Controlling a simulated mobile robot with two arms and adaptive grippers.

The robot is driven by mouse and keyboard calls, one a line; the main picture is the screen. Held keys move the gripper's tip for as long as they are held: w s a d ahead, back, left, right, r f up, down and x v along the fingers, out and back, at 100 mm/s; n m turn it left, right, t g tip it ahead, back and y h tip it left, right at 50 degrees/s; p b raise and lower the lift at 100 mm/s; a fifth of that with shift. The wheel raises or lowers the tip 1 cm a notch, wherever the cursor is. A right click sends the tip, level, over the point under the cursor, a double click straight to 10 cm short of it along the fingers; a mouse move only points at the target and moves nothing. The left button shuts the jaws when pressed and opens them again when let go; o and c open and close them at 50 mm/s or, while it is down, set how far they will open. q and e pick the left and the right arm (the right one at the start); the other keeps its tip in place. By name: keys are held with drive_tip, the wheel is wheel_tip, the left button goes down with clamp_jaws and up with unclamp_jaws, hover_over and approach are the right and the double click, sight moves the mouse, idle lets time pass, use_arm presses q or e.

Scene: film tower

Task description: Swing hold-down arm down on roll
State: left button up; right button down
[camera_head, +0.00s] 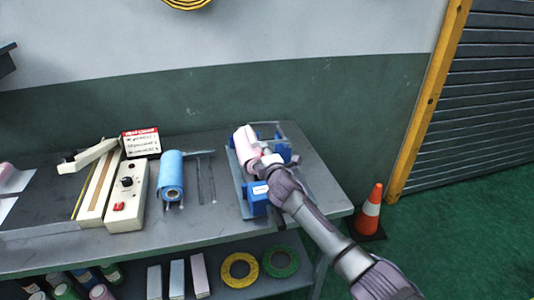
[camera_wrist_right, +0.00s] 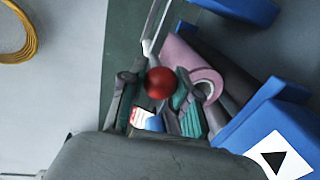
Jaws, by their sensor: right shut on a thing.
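The pink roll (camera_head: 243,138) lies in a blue-ended stand (camera_head: 256,198) at the right end of the bench. In the right wrist view the roll (camera_wrist_right: 186,58) shows its open end, just beyond my fingers. My right gripper (camera_head: 270,161) is at the stand, beside the roll. In the wrist view it (camera_wrist_right: 163,88) is shut on a red ball knob (camera_wrist_right: 159,83). A thin pale bar (camera_wrist_right: 154,28), seemingly the hold-down arm, runs from near the knob to the top of that view. The knob is hidden in the head view. My left gripper is out of view.
A blue roll (camera_head: 172,176) and a white sealer (camera_head: 126,196) stand left of the stand. A red sign (camera_head: 140,142) is behind them. Tape rolls (camera_head: 280,261) lie on the lower shelf. An orange cone (camera_head: 371,212) stands on the floor at right.

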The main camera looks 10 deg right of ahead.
drive_tip(key=shift+a+f+n, duration=0.1)
drive_tip(key=shift+f+n, duration=0.25)
drive_tip(key=shift+n, duration=0.05)
drive_tip(key=c, duration=0.8)
unclamp_jaws()
drive_tip(key=s, duration=0.4)
drive_tip(key=s+r, duration=0.1)
drive_tip(key=s, duration=0.3)
drive_tip(key=s+r, duration=0.1)
drive_tip(key=s, duration=0.3)
drive_tip(key=shift+f, duration=0.1)
